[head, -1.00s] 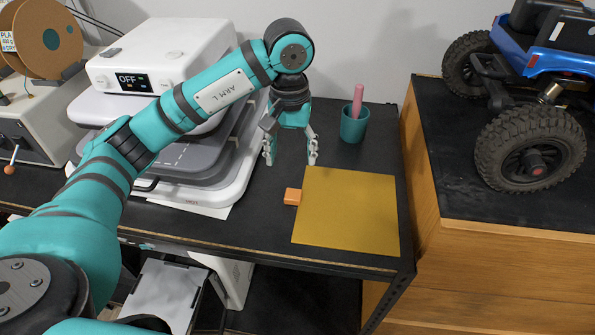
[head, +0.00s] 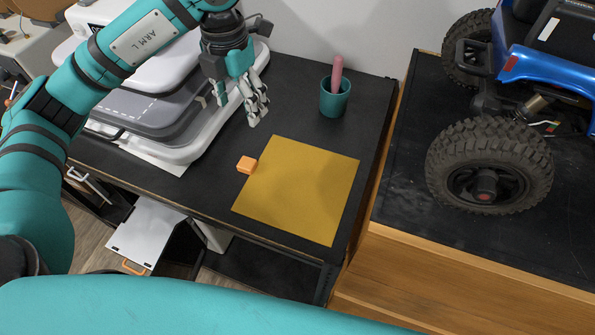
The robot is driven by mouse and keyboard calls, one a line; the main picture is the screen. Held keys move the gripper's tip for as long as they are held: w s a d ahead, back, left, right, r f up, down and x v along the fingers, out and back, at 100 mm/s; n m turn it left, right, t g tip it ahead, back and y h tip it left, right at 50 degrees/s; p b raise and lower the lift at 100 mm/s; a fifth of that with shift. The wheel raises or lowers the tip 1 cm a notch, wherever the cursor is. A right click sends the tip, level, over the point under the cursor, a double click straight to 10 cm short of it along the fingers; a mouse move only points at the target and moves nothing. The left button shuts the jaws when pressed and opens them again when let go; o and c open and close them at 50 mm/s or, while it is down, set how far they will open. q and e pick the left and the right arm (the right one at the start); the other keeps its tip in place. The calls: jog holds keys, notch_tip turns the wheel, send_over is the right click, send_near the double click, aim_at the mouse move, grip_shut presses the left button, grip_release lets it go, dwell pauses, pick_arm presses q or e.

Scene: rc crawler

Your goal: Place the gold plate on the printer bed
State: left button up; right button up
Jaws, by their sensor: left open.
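The gold plate (head: 300,190) lies flat on the black table, with an orange tab (head: 247,165) at its left edge. The printer bed (head: 150,106), a grey slab with a dashed line, is part of the white printer at the left. My left arm hides part of the printer. My left gripper (head: 239,112) is open and empty, fingers pointing down, between the printer and the plate's far left corner. It appears above the table and apart from the plate. My right gripper is not in view.
A teal cup (head: 335,98) with a pink-handled tool stands behind the plate. At the right, a blue crawler (head: 550,50) with big tires stands on a wooden cabinet (head: 440,265) beside the table. A white panel (head: 146,232) shows below the table's front edge.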

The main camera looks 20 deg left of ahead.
pick_arm(q)
jog(key=n, duration=0.1)
jog(key=p, duration=0.2)
send_over(246, 162)
notch_tip(246, 162, down, 6)
jog(key=shift+n, duration=0.4)
jog(key=f, duration=0.5)
jog(key=shift+w+d+p, duration=0.15)
jog(key=shift+d+p, duration=0.2)
jog(key=shift+p, duration=0.05)
jog(key=shift+f, duration=0.5)
jog(key=shift+a+f+p, duration=0.1)
jog(key=shift+f+p, duration=0.25)
jog(key=shift+p, duration=0.15)
jog(key=f, duration=0.1)
jog(key=f+p, duration=0.2)
jog(key=shift+s+a+f, duration=0.2)
jog(key=shift+s+f, duration=0.05)
jog(key=shift+f, duration=0.55)
grip_shut()
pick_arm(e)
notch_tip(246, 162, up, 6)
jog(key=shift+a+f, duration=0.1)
